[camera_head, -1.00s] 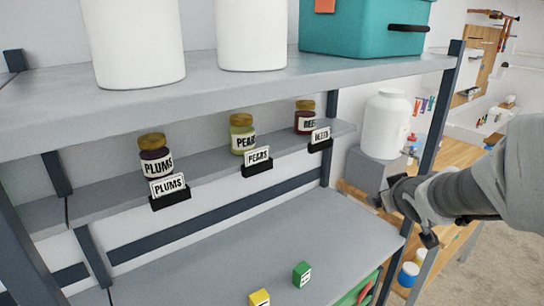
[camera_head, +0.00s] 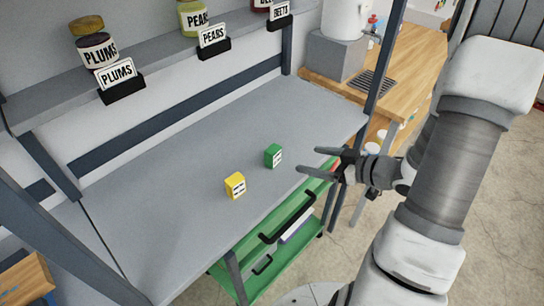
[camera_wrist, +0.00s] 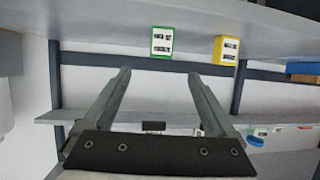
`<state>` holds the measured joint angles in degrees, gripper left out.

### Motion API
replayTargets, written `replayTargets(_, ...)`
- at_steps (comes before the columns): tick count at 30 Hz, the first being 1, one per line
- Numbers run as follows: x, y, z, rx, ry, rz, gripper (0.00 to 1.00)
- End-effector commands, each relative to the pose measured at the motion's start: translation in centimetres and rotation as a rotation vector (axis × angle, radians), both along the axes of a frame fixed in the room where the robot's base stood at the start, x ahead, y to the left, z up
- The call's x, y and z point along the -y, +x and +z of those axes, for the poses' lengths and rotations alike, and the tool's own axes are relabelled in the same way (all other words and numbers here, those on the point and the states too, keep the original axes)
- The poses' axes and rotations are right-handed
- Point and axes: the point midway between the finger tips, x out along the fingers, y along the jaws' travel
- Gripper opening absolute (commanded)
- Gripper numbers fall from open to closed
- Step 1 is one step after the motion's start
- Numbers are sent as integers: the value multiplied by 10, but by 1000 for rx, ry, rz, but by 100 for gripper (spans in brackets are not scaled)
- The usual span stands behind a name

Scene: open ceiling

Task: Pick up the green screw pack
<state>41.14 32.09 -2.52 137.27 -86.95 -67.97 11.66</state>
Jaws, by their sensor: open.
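The green screw pack (camera_head: 273,155) is a small green box with a white label, standing on the grey shelf surface near its front edge. It also shows in the wrist view (camera_wrist: 162,42), at the top, beyond my fingertips. My gripper (camera_head: 309,161) is open and empty to the right of the pack, apart from it, by the front edge of the shelf. In the wrist view my two fingers (camera_wrist: 157,74) are spread, with nothing between them.
A yellow pack (camera_head: 235,185) stands left of the green one, and shows in the wrist view (camera_wrist: 226,50). Labelled jars, including plums (camera_head: 97,48) and pears (camera_head: 193,18), stand on the shelf above. A dark upright post (camera_head: 375,80) is on the right. A green cart (camera_head: 300,235) is below.

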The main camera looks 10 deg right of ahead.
Motion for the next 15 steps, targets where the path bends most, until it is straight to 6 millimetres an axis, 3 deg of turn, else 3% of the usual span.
replayTargets(9,-42,48,-28,-2,0,3,91)
replayTargets(15,-52,63,-34,-2,-1,0,91)
